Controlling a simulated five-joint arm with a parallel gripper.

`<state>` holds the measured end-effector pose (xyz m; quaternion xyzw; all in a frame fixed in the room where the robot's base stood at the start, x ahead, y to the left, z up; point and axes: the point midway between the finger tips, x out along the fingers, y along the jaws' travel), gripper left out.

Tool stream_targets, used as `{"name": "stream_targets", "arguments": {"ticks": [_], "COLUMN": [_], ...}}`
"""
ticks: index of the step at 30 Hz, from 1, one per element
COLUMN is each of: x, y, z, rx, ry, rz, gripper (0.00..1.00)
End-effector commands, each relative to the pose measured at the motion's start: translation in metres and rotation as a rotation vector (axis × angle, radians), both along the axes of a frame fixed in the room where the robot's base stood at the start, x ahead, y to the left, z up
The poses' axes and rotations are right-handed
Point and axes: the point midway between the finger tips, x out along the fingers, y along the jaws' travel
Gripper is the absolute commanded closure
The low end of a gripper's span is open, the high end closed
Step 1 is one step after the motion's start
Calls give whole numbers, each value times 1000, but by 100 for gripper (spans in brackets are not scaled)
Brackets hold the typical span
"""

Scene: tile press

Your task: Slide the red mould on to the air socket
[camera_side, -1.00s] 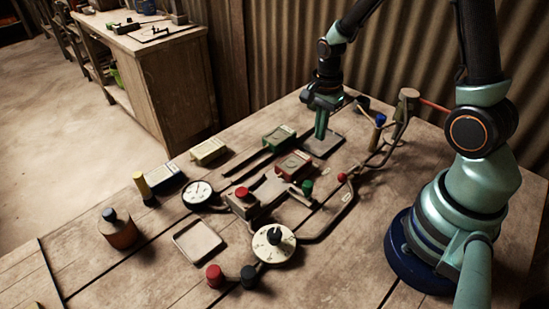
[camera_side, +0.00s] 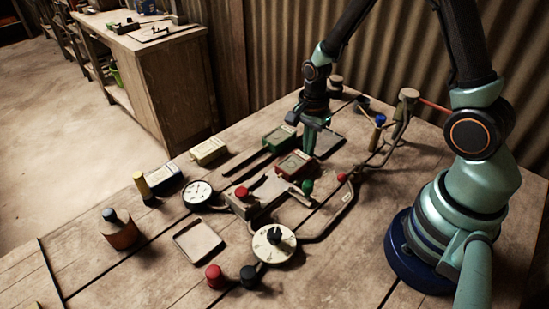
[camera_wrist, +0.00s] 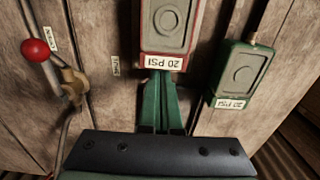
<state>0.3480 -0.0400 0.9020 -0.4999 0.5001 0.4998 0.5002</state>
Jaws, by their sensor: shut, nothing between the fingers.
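The red mould (camera_side: 294,165) lies flat on the bench, with a grey top. In the wrist view the red mould (camera_wrist: 166,25) is at top centre, its near end labelled "20 PSI". My gripper (camera_side: 308,149) is low, just behind the mould's far right end. In the wrist view my gripper (camera_wrist: 162,85) has its green fingers together, with nothing between them, pointing at the labelled end. I cannot tell whether the tips touch it. A block with a red knob (camera_side: 242,194) and a metal plate stand forward-left of the mould. I cannot pick out the air socket for certain.
A green mould (camera_side: 279,138) lies close beside the red one; it also shows in the wrist view (camera_wrist: 238,74). A red-knobbed lever (camera_wrist: 37,50) stands on the other side. A green knob (camera_side: 307,187), gauge (camera_side: 197,193) and dial (camera_side: 273,243) are further forward.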

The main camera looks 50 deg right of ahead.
Motion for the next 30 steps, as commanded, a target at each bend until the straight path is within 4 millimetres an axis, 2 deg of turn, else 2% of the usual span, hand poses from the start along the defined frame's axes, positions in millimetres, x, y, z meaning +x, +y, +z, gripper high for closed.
{"name": "stream_targets", "arguments": {"ticks": [4,12,15,20,30], "x": [0,0,0,-1,0], "y": [23,84,98,106,105], "z": [0,0,0,0,0], "rx": [0,0,0,0,0], "ry": [0,0,1,1,0], "rz": [8,9,5,1,1], "gripper": [100,100,100,100,100]}}
